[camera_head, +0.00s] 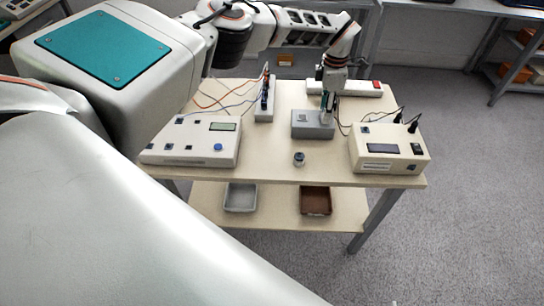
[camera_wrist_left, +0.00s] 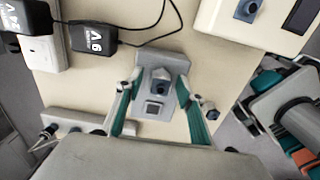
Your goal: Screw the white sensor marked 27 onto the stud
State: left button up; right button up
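A grey block (camera_head: 313,124) stands in the middle of the table; it also shows in the left wrist view (camera_wrist_left: 150,128). A small blue-grey upright piece (camera_wrist_left: 160,88) is on its top; I cannot tell whether it is the bare stud or a sensor. My left gripper (camera_head: 327,110) is over the block. Its teal fingers (camera_wrist_left: 159,85) stand on either side of the piece, with gaps visible. My right gripper is not in view.
A box with a display and blue knob (camera_head: 195,141) is on the left, another display box (camera_head: 390,151) on the right. A probe stand (camera_head: 265,104) and power strip (camera_head: 358,89) are behind. Loose cables cross the back. Grey (camera_head: 241,198) and brown (camera_head: 316,201) trays sit below.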

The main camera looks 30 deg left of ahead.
pick_arm(q)
jog(key=shift+c, duration=0.5)
grip_shut()
jog(key=shift+r+m+b, duration=0.1)
jog(key=shift+m+b, duration=0.65)
jog(key=shift+m, duration=1.05)
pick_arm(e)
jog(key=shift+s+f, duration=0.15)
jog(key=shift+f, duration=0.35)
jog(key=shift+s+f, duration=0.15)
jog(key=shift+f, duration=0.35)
pick_arm(q)
jog(key=shift+w+a+r+m+b, duration=0.1)
jog(key=shift+m+b, duration=0.3)
jog(key=shift+m, duration=0.8)
jog(key=shift+w+a+r+m+b, duration=0.1)
jog(key=shift+m+b, duration=0.25)
jog(key=shift+m, duration=0.85)
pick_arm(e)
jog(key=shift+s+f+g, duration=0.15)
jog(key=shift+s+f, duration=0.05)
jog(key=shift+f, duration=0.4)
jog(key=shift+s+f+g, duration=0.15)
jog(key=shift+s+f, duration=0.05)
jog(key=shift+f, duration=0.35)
